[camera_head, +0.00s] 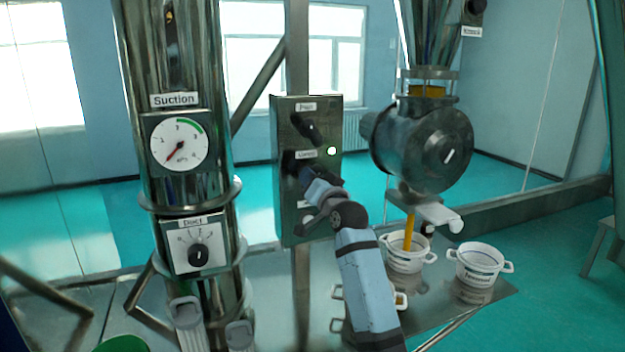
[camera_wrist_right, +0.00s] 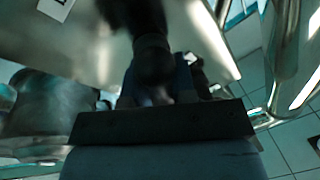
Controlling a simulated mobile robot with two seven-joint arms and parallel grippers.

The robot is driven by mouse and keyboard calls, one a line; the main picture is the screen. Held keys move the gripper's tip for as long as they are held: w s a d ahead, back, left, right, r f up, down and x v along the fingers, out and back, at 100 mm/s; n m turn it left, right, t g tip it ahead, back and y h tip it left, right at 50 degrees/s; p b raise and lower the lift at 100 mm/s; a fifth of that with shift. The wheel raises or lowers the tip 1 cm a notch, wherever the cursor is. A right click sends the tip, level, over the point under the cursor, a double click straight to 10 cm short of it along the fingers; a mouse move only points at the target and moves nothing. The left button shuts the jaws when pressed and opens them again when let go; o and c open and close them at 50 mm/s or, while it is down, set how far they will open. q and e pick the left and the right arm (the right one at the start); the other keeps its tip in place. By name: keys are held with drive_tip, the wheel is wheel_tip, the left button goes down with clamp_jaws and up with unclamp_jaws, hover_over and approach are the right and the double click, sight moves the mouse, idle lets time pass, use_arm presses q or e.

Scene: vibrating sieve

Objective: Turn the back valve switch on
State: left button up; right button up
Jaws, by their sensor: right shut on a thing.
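A grey control box (camera_head: 284,220) stands in the middle of the head view. It has an upper black switch (camera_head: 307,127) and a lower black switch (camera_head: 291,160), each beneath a small label that is hard to read. My right gripper (camera_head: 314,188) reaches the front of the box from below, close to the lower switch. It is shut on a black knob (camera_wrist_right: 150,55), which shows between its fingers in the wrist view. The gripper partly hides the lower part of the box. I cannot read which switch is the back valve switch. My left gripper is not in view.
A small lamp (camera_head: 331,151) glows on the box. Left is a metal column with a suction gauge (camera_head: 179,143) and a duct dial (camera_head: 198,255). Right is a round metal housing (camera_head: 425,145) with a yellow stream (camera_head: 409,230) falling into a white pot (camera_head: 408,262). Another white pot (camera_head: 480,260) stands beside it.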

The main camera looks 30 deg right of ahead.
drive_tip(key=shift+r, duration=0.1)
idle(0.4)
drive_tip(key=o, duration=0.9)
drive_tip(key=shift+s+f, duration=0.25)
drive_tip(key=shift+s, duration=0.1)
drive_tip(key=b+v, duration=0.4)
drive_tip(key=v, duration=0.9)
